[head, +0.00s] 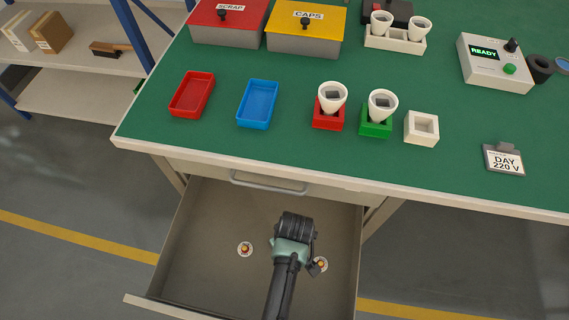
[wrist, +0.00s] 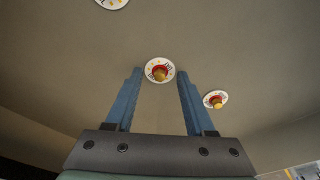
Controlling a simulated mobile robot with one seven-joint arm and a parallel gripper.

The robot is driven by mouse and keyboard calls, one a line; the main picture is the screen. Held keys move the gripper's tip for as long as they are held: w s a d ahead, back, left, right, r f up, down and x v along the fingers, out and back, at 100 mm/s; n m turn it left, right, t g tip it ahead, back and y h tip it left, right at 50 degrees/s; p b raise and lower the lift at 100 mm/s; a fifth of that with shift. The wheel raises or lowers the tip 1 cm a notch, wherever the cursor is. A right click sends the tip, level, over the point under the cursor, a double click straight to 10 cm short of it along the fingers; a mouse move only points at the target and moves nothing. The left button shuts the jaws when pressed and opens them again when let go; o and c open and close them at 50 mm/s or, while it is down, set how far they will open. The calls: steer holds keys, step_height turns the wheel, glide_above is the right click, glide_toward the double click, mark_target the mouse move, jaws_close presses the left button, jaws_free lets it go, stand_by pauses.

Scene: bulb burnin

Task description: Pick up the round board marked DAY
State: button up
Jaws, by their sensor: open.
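In the wrist view, three round white boards, each with a small coloured knob-like middle, lie on the drawer floor. One board (wrist: 160,70) shows between my open fingertips, one board (wrist: 215,99) lies to the right of them, and one board (wrist: 112,3) is cut off by the top edge. Their lettering is too small to read, so I cannot tell which is marked DAY. My gripper (wrist: 160,76) is open and empty. In the head view it reaches down over the drawer, its fingertips hidden; a board (head: 245,249) shows left of it and another board (head: 320,264) right of it.
The open drawer (head: 190,240) has walls around the boards.

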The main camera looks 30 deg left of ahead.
steer(key=shift+f, duration=0.1)
jaws_close()
stand_by(0.4)
step_height(320, 180, up, 14)
steer(key=p, duration=0.9)
steer(key=shift+r, duration=0.25)
